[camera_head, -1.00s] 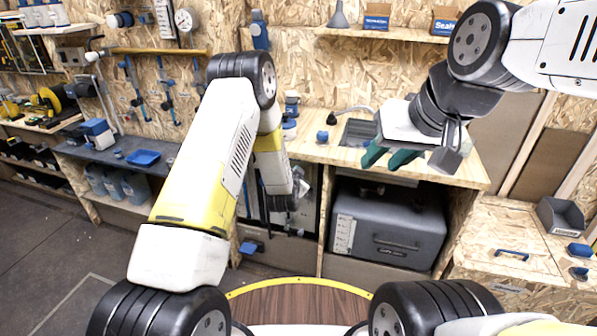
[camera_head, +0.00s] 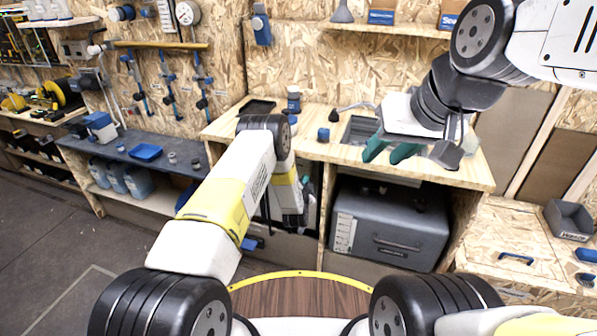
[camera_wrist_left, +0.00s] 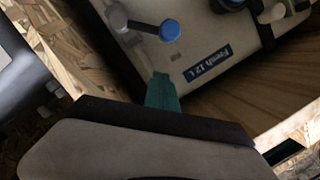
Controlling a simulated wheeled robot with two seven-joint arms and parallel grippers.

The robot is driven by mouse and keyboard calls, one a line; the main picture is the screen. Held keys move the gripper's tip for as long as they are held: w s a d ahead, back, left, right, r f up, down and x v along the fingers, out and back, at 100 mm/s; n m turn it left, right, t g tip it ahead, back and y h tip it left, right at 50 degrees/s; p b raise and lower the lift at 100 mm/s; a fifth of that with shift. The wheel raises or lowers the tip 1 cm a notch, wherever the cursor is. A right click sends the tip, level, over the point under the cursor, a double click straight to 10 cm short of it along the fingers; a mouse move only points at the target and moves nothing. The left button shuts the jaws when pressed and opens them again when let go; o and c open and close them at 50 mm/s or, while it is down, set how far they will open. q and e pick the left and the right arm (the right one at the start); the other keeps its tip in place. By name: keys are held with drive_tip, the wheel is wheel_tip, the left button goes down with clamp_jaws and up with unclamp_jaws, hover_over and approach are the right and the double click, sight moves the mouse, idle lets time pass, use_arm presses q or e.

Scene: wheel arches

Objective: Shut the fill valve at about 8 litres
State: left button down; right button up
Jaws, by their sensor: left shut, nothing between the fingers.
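A pale tank labelled "Fresh 12 L" (camera_wrist_left: 225,50) fills the upper part of the left wrist view. Which valve this is, and the water level, I cannot tell. My left gripper (camera_wrist_left: 163,92) is shut and empty, its green fingertip just below the blue knob, apart from it in the picture. In the head view my left arm mostly hides the tank and fittings under the counter. My right gripper (camera_head: 390,152) hangs over the counter, its green fingers apart and empty.
The wooden counter (camera_head: 325,150) carries a sink recess (camera_head: 360,129) and a small blue-topped item (camera_head: 323,135). A grey case (camera_head: 388,225) stands beneath it. A lower bench with a blue tray (camera_head: 145,152) is at left, and a wooden box top (camera_head: 500,235) at right.

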use_arm(q)
drive_tip(key=shift+w+a+f, duration=0.2)
drive_tip(key=shift+a+f, duration=0.5)
drive_tip(key=shift+w+a+f, duration=0.15)
drive_tip(key=shift+a+f, duration=0.5)
drive_tip(key=shift+f, duration=0.05)
drive_tip(key=shift+a, duration=0.15)
drive_tip(key=w+a+f+n+g+h, duration=0.1)
drive_tip(key=a+f+n+h, duration=0.1)
drive_tip(key=a+f+n, duration=0.2)
drive_tip(key=shift+w+a+f+n, duration=0.15)
drive_tip(key=shift+w+f+n, duration=0.1)
drive_tip(key=shift+n, duration=0.85)
drive_tip(key=shift+f, duration=0.1)
